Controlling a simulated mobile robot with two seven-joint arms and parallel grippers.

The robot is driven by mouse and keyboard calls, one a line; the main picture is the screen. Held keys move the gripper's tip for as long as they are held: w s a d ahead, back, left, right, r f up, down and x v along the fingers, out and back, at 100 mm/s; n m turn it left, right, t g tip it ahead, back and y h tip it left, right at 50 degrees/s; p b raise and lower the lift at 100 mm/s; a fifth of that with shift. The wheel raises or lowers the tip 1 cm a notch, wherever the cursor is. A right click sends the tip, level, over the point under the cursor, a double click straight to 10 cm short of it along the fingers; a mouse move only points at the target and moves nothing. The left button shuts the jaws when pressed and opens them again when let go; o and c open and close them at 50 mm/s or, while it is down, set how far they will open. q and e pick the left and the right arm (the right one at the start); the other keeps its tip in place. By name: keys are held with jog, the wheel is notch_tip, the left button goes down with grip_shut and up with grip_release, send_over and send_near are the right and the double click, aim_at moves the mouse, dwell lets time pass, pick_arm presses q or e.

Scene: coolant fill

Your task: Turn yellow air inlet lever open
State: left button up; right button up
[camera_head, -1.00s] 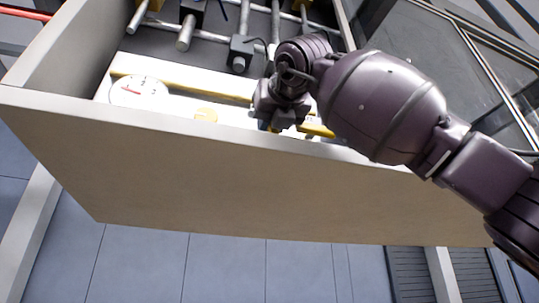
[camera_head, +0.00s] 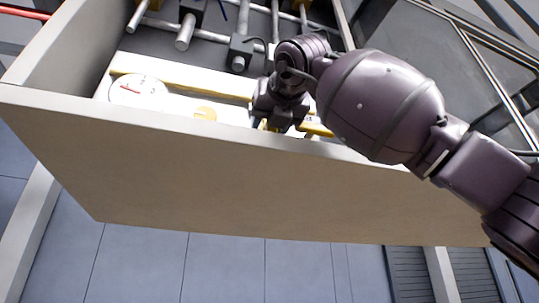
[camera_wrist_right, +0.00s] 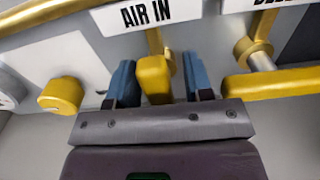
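The yellow air inlet lever (camera_wrist_right: 155,80) sits below the white "AIR IN" label (camera_wrist_right: 148,14) in the right wrist view. My right gripper (camera_wrist_right: 160,74) has its two blue fingertips on either side of the lever. The left finger is close against the lever or nearly so; a gap shows between the lever and the right finger. In the head view my right gripper (camera_head: 276,124) reaches down behind the box's front wall, and it mostly hides the lever there. My left gripper is in neither view.
A second yellow handle (camera_wrist_right: 275,84) is close on the right, and a yellow knob (camera_wrist_right: 62,95) on the left. The box's front wall (camera_head: 200,165) stands in front of the gripper. A round white gauge (camera_head: 138,92) and pipes (camera_head: 185,32) lie inside.

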jog(key=shift+s+d, duration=0.1)
jog(key=shift+s, duration=0.3)
jog(key=b+v, duration=0.1)
jog(key=v, duration=0.9)
jog(key=shift+b, duration=0.4)
